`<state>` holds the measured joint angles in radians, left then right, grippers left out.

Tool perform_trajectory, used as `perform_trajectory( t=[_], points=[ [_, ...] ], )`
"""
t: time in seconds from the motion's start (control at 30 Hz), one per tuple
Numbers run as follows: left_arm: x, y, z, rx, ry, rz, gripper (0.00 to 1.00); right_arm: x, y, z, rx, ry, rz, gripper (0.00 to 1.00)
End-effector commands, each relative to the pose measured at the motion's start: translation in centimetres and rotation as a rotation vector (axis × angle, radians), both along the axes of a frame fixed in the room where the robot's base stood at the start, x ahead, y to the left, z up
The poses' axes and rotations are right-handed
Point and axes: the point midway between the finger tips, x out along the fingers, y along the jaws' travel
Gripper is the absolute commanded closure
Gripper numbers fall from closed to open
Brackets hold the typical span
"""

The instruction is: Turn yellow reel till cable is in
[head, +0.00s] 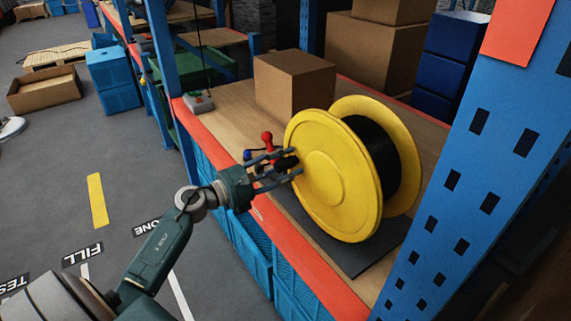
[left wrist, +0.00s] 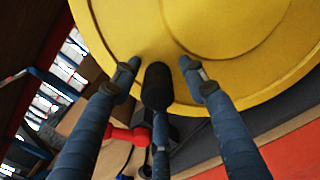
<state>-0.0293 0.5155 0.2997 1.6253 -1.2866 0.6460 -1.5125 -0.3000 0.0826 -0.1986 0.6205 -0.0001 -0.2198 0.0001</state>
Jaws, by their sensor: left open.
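The yellow reel (head: 325,180) stands on a dark mat (head: 365,258) on the shelf, with black cable (head: 375,155) wound between its two flanges. The near flange (left wrist: 230,40) fills the top of the left wrist view. A black knob-like handle (left wrist: 157,86) stands out in front of this flange. My left gripper (head: 289,163) is open at the flange's left side. In the left wrist view, its fingers (left wrist: 160,76) lie on both sides of the handle, with a third finger below. I cannot tell whether they touch it. The loose cable end is not visible.
A red-knobbed part (head: 267,137) is just behind my left gripper. A cardboard box (head: 290,85) and a small grey-green control box (head: 198,103) stand on the shelf. A blue upright (head: 470,170) rises right of the reel. Open floor lies left.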

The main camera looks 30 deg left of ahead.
Motion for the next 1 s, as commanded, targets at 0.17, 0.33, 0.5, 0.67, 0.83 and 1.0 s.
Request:
perform_trajectory(
  t=[0.17, 0.33, 0.5, 0.67, 0.83, 1.0],
  points=[
    [-0.04, 0.02, -0.01, -0.001, 0.0, 0.0, 0.81, -0.02, -0.06, -0.01, -0.001, 0.0, -0.001, 0.55],
    [-0.05, 0.04, -0.07, -0.001, 0.001, 0.0, 1.0, -0.02, -0.05, -0.01, 0.0, 0.0, -0.001, 0.55],
    [-0.06, 0.05, -0.1, 0.001, 0.002, 0.001, 1.0, -0.03, -0.02, -0.02, 0.0, 0.001, 0.0, 0.55],
    [-0.06, 0.04, -0.09, 0.003, 0.0, 0.001, 1.0, -0.05, 0.04, -0.03, 0.001, 0.001, 0.0, 0.55],
    [-0.06, -0.02, -0.05, 0.009, -0.001, 0.002, 1.0, -0.06, 0.26, -0.05, 0.003, 0.001, 0.0, 0.55],
    [-0.05, -0.1, 0.05, 0.018, -0.004, 0.002, 1.0, -0.07, 0.51, -0.08, 0.006, 0.001, 0.001, 0.55]
  ],
)
